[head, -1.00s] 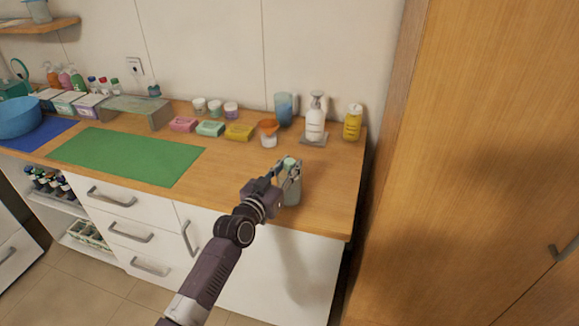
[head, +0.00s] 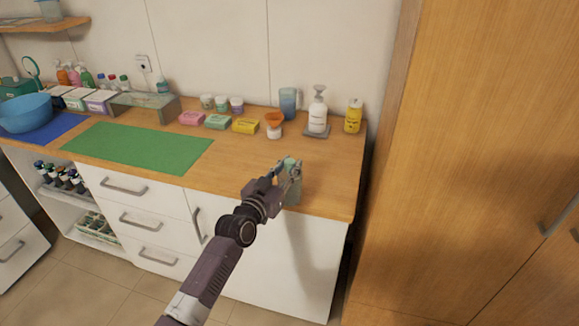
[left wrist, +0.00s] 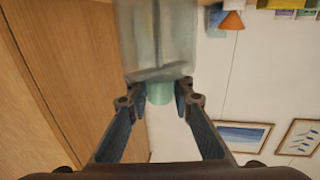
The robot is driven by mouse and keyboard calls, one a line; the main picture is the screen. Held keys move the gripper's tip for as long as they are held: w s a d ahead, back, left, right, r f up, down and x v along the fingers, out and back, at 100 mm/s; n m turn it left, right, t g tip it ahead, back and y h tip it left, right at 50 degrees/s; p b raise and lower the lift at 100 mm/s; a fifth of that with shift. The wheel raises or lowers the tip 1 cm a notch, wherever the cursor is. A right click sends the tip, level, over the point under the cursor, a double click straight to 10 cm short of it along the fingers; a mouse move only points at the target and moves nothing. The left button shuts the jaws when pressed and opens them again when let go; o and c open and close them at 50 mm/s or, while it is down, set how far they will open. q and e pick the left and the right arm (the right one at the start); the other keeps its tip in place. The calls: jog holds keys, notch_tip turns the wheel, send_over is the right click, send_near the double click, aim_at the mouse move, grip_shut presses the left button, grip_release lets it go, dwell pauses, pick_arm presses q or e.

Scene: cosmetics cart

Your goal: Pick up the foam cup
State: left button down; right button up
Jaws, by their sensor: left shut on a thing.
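My left gripper (head: 289,169) is shut on a pale grey-green, see-through container, which I take to be the foam cup (head: 294,194). It shows above the front right part of the wooden counter. In the left wrist view, the cup's pale body (left wrist: 155,38) fills the top middle. A mint-green part (left wrist: 160,93) shows between the two fingertips of my left gripper (left wrist: 155,95). The fingers hide part of the cup in the head view. I cannot tell how far it is above the counter. My right gripper is not in view.
Behind on the counter (head: 325,185) stand an orange funnel-like piece on a white jar (head: 274,127), a blue cup (head: 288,102), a white pump bottle (head: 318,112) and a yellow bottle (head: 353,116). A green mat (head: 140,148) lies left. A tall wooden cabinet (head: 470,120) bounds the right.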

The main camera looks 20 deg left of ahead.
pick_arm(q)
jog(key=c, duration=1.6)
grip_release()
jog(key=shift+s+a, duration=0.35)
jog(key=shift+s, duration=1.6)
jog(key=shift+s+a, duration=0.4)
jog(key=shift+s, duration=1.6)
jog(key=shift+s+a, duration=0.35)
jog(key=shift+s, duration=1.6)
